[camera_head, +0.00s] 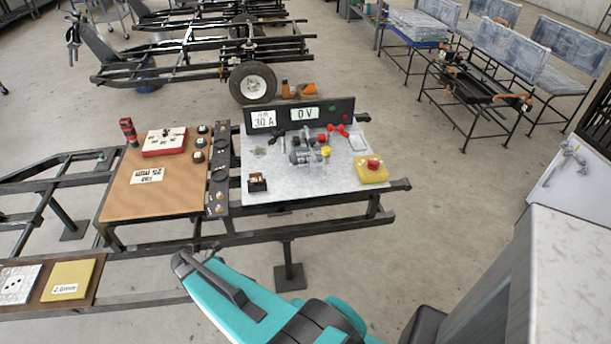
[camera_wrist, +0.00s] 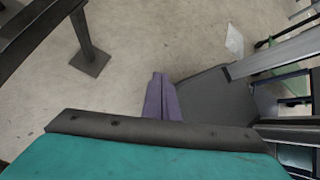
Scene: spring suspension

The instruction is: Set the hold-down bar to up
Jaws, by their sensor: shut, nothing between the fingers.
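On the grey metal bench plate (camera_head: 285,185) in the head view stands a small grey mechanism (camera_head: 305,152) with several short posts or levers. Red-handled parts (camera_head: 338,130) lie or stand just behind it to the right. I cannot tell for certain which piece is the hold-down bar, or its position. My gripper shows in the wrist view as two purple fingers (camera_wrist: 161,98), shut together and empty, over the floor. My teal arm is low at the front in the head view, apart from the bench; my fingers cannot be made out there.
A panel with displays (camera_head: 300,115) stands behind the plate. A yellow box with a red button (camera_head: 372,170) is at its right, a small brown block (camera_head: 257,182) at its left. A wooden board (camera_head: 130,200) holds a red box (camera_head: 164,142). Floor in front is partly clear.

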